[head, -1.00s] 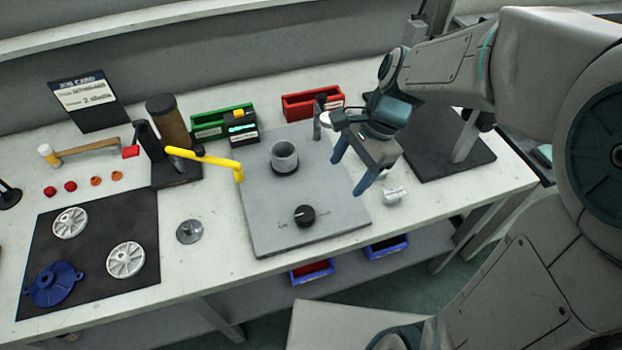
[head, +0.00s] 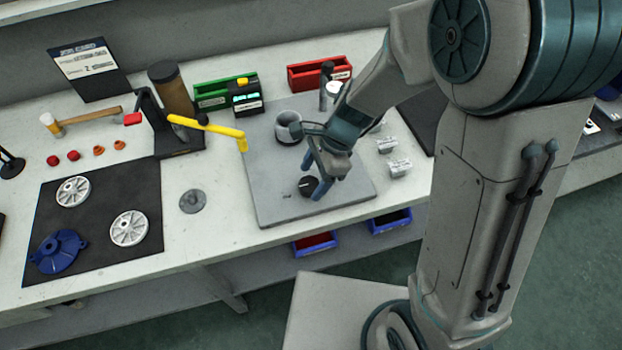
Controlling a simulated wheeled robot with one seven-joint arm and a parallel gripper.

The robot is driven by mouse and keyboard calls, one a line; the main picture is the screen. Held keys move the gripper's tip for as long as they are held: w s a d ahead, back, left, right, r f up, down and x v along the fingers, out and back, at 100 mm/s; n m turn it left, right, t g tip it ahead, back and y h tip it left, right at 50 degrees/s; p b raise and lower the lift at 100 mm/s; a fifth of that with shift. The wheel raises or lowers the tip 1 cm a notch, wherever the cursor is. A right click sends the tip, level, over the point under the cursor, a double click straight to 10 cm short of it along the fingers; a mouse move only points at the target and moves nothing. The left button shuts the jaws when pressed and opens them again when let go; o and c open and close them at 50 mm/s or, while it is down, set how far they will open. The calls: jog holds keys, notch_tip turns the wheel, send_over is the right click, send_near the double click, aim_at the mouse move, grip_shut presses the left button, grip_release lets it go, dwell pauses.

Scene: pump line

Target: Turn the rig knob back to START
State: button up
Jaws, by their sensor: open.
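The black rig knob (head: 307,186) sits near the front of the grey rig plate (head: 267,205). It is partly covered by my gripper, and its right-hand label is hidden. The small label at its left is too small to read here. My gripper (head: 312,180) is open and points down over the knob, with one blue finger at the knob's far left and the other at its near right. I cannot tell whether the fingers touch the knob.
A grey cup (head: 288,127) stands on the plate behind my gripper. A yellow handle (head: 207,130) reaches over the plate's left edge. White blocks (head: 399,167) lie to the right. A grey disc (head: 193,201) lies left of the plate, with clear table around it.

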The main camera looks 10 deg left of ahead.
jog(key=shift+s+a+f, duration=0.15)
jog(key=shift+a+f, duration=0.05)
jog(key=shift+f, duration=0.5)
jog(key=c, duration=1)
jog(key=shift+o, duration=0.2)
